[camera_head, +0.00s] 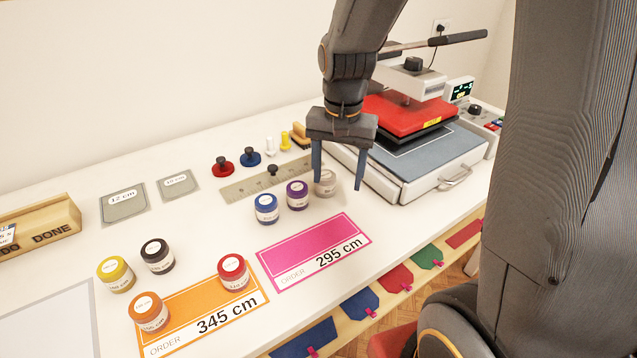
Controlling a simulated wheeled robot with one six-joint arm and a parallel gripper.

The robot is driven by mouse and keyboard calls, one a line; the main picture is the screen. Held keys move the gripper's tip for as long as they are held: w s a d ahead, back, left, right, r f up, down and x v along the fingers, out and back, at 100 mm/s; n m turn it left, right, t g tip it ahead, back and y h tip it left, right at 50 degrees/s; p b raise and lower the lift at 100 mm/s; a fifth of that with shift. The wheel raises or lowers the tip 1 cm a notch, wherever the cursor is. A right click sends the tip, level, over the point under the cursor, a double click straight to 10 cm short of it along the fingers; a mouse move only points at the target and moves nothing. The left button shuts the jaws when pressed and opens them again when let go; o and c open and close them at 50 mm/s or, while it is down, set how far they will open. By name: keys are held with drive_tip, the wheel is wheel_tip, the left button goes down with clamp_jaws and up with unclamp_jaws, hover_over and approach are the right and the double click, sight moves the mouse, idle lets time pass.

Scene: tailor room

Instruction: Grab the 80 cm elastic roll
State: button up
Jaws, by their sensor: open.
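My gripper (338,184) is open and points down, its two fingers apart, over the table near a grey-topped roll (325,184). The left finger overlaps this roll in the picture; I cannot tell whether it touches. A purple-topped roll (297,195) and a blue-topped roll (267,208) stand upright just to the left. A red-topped roll (233,272) stands on the orange 345 cm order card (190,312). An orange-topped roll (148,311) stands at that card's left edge. The roll labels are too small to read.
A heat press (430,150) with a red plate stands close to the right of my gripper. A pink 295 cm card (315,252) lies empty in front. Behind are a ruler plate (240,187), pins, and two grey plates (124,205). A wooden box (40,227) is far left.

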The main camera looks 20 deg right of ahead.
sight(326, 175)
drive_tip(key=w+m, duration=0.2)
drive_tip(key=w, duration=0.2)
drive_tip(key=w+m, duration=0.3)
drive_tip(key=w, duration=0.1)
drive_tip(key=shift+r+m+g, duration=0.2)
drive_tip(key=shift+m+g, duration=0.1)
drive_tip(key=shift+w+f, duration=0.1)
drive_tip(key=shift+f, duration=0.1)
drive_tip(key=shift+s+a+f+p, duration=0.15)
drive_tip(key=shift+f+p, duration=0.45)
drive_tip(key=shift+f, duration=1.25)
drive_tip(key=shift+s+f+p, duration=0.1)
drive_tip(key=shift+f+p, duration=0.5)
drive_tip(key=shift+f, duration=1.2)
drive_tip(key=c, duration=1.1)
drive_tip(key=shift+r, duration=0.15)
